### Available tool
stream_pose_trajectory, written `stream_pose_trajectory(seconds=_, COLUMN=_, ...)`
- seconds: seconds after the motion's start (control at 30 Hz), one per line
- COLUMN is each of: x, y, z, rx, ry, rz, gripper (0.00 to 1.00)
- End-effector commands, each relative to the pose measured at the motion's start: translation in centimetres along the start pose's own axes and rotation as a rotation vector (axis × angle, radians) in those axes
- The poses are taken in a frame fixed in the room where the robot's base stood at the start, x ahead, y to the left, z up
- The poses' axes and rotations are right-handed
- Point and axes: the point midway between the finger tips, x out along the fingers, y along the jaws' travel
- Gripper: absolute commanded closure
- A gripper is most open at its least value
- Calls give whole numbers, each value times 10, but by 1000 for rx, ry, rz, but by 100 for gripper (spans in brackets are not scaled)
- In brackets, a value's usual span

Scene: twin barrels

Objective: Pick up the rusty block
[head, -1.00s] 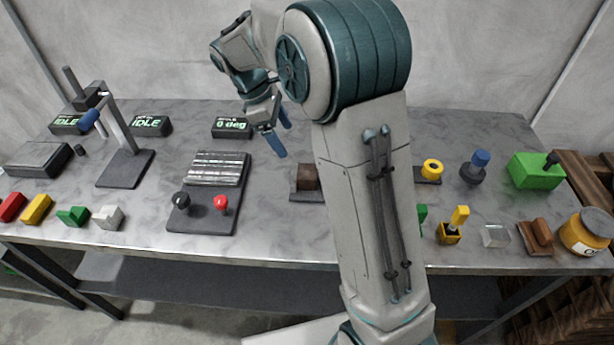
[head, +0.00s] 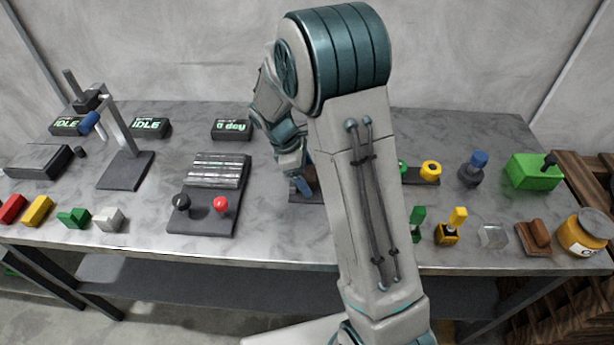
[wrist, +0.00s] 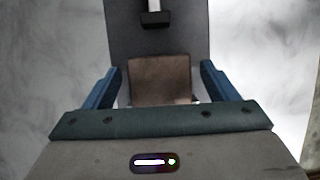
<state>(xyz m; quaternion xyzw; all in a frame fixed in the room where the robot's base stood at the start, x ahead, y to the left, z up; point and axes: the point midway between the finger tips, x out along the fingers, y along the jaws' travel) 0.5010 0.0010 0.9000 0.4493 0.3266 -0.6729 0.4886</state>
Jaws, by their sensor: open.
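The rusty block shows in the wrist view as a brown square-faced block (wrist: 160,80) on a dark grey plate (wrist: 185,35). My gripper (wrist: 157,88) is open, with one blue finger to the left of the block and one to the right. The block lies between the fingers in that view; I cannot tell how deep the fingers reach or whether they touch it. In the head view my gripper (head: 303,186) points down over the dark plate (head: 305,197), and the block is hidden behind my gripper and arm.
Left of my gripper stands a panel with a red knob (head: 221,204) and a black knob (head: 181,202). A display box (head: 231,129) is behind it. Right of my arm are a yellow ring (head: 431,170), a green box (head: 534,171) and an amber jar (head: 584,233).

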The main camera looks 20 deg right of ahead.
Motion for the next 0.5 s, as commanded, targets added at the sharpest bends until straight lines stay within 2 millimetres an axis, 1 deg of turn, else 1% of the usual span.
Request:
stream_pose_trajectory(seconds=0.07, x=3, y=0, z=0, rx=0, ry=-1, rz=-1, gripper=20)
stream_pose_trajectory(seconds=0.23, x=3, y=0, z=0, rx=0, ry=0, rz=0, gripper=20)
stream_pose_trajectory(seconds=0.27, x=3, y=0, z=0, rx=0, ry=0, rz=0, gripper=23)
stream_pose_trajectory(seconds=0.3, x=3, y=0, z=0, rx=0, ry=0, rz=0, gripper=34)
stream_pose_trajectory(seconds=0.37, x=3, y=0, z=0, rx=0, ry=0, rz=0, gripper=51)
stream_pose_trajectory(seconds=0.4, x=3, y=0, z=0, rx=0, ry=0, rz=0, gripper=62)
stream_pose_trajectory(seconds=0.47, x=3, y=0, z=0, rx=0, ry=0, rz=0, gripper=78)
stream_pose_trajectory(seconds=0.5, x=3, y=0, z=0, rx=0, ry=0, rz=0, gripper=89)
